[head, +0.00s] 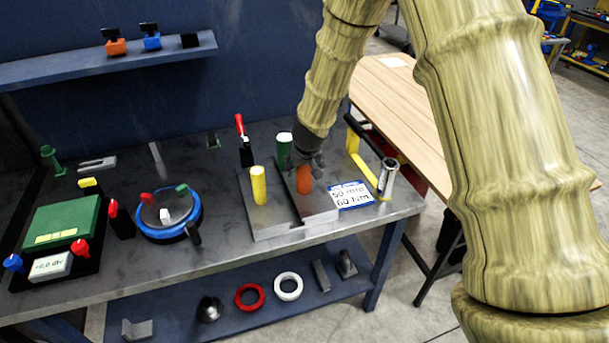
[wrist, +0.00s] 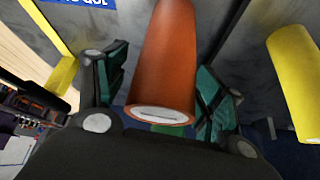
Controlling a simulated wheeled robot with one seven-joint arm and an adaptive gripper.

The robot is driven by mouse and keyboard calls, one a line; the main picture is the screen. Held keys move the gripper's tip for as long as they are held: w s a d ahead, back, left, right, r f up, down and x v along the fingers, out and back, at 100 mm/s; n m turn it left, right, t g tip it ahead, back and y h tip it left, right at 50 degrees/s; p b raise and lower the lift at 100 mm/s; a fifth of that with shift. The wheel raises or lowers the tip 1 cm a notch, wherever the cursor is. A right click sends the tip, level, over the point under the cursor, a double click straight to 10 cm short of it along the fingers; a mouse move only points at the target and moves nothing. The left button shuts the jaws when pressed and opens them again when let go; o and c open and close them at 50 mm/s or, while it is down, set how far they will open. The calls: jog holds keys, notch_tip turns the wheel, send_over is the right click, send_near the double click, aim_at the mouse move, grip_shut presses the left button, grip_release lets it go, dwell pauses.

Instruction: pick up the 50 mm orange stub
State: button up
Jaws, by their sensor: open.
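The orange stub (head: 304,179) stands upright on a grey block on the bench, right of a yellow stub (head: 259,185) and in front of a green stub (head: 284,150). My gripper (head: 309,162) is at the top of the orange stub, coming from above and behind. The yellow stub (wrist: 294,85) shows at the right there.
A label card (head: 351,195) lies right of the block, beside a silver-ended tool (head: 388,178) and a yellow bar. A red-handled clamp (head: 243,140) stands behind the yellow stub. A blue round positioner (head: 168,215) and a green box (head: 62,223) are at left.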

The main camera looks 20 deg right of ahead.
jog(key=c, duration=1.3)
grip_shut()
jog(key=shift+w+r, duration=0.1)
jog(key=shift+r, duration=0.05)
